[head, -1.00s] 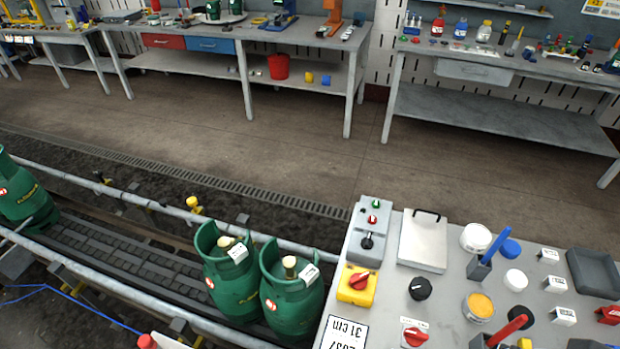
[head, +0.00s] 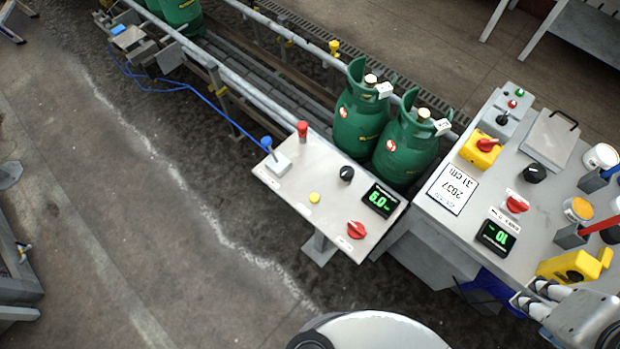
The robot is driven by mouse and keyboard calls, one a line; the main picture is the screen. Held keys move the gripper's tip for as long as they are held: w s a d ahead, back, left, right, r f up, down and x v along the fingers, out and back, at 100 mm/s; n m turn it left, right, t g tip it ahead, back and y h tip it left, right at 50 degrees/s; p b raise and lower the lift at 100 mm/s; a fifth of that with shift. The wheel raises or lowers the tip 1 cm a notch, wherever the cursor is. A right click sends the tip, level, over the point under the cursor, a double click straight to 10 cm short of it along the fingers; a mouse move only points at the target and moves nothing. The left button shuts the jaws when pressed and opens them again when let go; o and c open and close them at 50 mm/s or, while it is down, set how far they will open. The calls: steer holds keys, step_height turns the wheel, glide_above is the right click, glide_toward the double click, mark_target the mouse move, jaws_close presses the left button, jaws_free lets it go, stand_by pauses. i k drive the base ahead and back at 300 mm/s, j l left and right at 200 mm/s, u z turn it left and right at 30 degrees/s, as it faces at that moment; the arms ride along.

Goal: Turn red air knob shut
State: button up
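Several red knobs show in the head view; their labels are too small to read, so I cannot tell for sure which is the air knob. One red knob (head: 356,230) sits on the near edge of the small control table, below a green display (head: 380,199) that seems to read 6.0. Another red knob (head: 516,203) sits on a white plate on the right-hand bench. A third red knob (head: 488,145) is on a yellow box. My gripper (head: 526,292) is at the lower right, over the right bench's near edge, apart from the knobs. Its finger gap is unclear.
Green gas cylinders (head: 360,115) stand on the conveyor behind the small table (head: 300,187).

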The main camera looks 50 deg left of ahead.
mark_target(355, 230)
steer(key=k+j+u, duration=0.1)
steer(key=j, duration=0.3)
steer(key=k+j+u, duration=0.1)
steer(key=j, duration=0.3)
steer(key=k+j, duration=0.15)
steer(key=j, duration=0.25)
steer(key=l, duration=0.35)
steer(key=k+l+u, duration=0.15)
steer(key=l, duration=0.2)
